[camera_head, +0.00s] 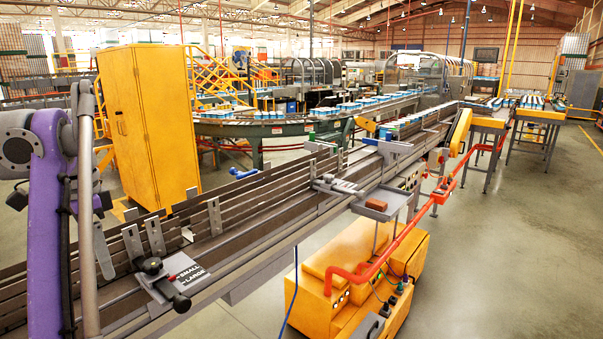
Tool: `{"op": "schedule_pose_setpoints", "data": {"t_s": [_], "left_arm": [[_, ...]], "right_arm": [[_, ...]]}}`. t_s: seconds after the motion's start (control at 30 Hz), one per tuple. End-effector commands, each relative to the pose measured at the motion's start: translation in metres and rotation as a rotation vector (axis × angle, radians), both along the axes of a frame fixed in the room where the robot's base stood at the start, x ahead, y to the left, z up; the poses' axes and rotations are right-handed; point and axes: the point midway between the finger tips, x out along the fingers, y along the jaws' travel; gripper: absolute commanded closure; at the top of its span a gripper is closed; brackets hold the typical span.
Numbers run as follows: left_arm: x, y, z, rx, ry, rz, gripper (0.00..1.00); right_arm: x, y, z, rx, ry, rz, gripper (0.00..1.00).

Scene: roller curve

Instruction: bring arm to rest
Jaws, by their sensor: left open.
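My left arm (48,225) stands at the left edge, with a purple link, a grey round joint and a grey tube beside it. It is in front of the near end of the conveyor. Its gripper is open and shows no held object. Its fingertips are hard to make out against the grey parts there. My right arm and gripper do not show.
A long conveyor (275,222) with side rails runs from lower left to the back. A yellow cabinet (150,125) stands behind it. Open floor (515,255) lies at right.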

Motion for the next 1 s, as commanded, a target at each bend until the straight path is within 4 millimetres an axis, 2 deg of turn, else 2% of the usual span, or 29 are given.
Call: {"op": "schedule_pose_setpoints", "data": {"t_s": [0.27, 0.37, 0.47, 0.67, 0.8, 1.0], "left_arm": [[0.013, -0.028, -0.009, 0.024, -0.078, 0.098, 0.12], [0.014, -0.044, -0.02, 0.03, -0.121, 0.149, 0.12], [0.01, -0.064, -0.04, 0.03, -0.173, 0.212, 0.12], [-0.018, -0.11, -0.107, 0.005, -0.293, 0.354, 0.12], [-0.052, -0.14, -0.168, -0.037, -0.376, 0.453, 0.12], [-0.11, -0.174, -0.263, -0.119, -0.474, 0.581, 0.12]], "right_arm": [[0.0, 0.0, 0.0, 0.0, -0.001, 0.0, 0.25], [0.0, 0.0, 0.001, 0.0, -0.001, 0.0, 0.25], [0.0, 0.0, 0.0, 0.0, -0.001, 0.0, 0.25], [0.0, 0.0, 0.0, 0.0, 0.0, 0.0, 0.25], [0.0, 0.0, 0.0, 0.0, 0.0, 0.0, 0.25], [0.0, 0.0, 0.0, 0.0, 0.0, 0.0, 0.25]]}}
